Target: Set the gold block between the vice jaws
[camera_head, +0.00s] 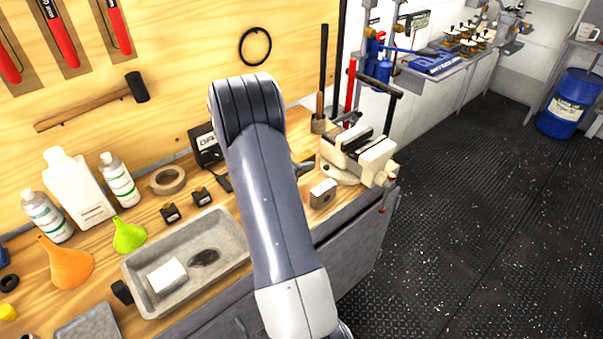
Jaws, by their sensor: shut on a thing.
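The vice (358,157) is cream-coloured with dark jaws and stands at the right end of the wooden workbench. My own arm crosses the middle of the view and hides the bench just left of the vice. My gripper is hidden behind it. A small dark part shows between the arm and the vice, but I cannot tell what it is. I cannot make out a gold block anywhere. A small greyish-beige block with a dark round spot (322,193) sits on the bench in front of the vice, apart from it.
A grey tray (237,255) with a white block (167,275) lies left of my arm. Bottles, an orange funnel (66,264), a green funnel (129,236) and a tape roll (167,180) stand farther left. Upright rods rise behind the vice. Dark floor is open at right.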

